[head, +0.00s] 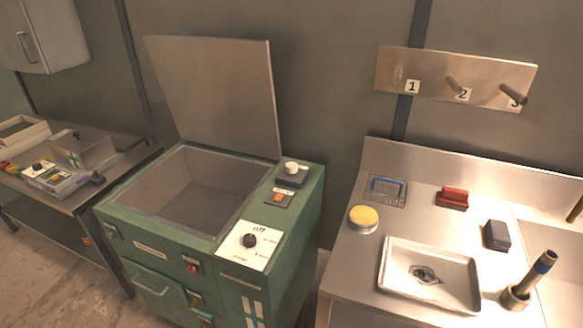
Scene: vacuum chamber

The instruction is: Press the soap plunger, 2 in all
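A round holder with a yellow, sponge-like top (364,219) stands on the right bench, left of the tray; it may be the soap plunger, but I cannot tell for sure. A white knob (291,168) on a dark base sits at the back right of the green machine. Neither of my grippers is in the head view, and nothing touches these things.
The right bench holds a metal tray (430,275) with a dark-marked piece, a blue-handled basket (387,190), a red-handled brush (452,198), a dark block (497,235) and an upright tool (531,279). The green machine (140,237) has its lid (215,90) raised.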

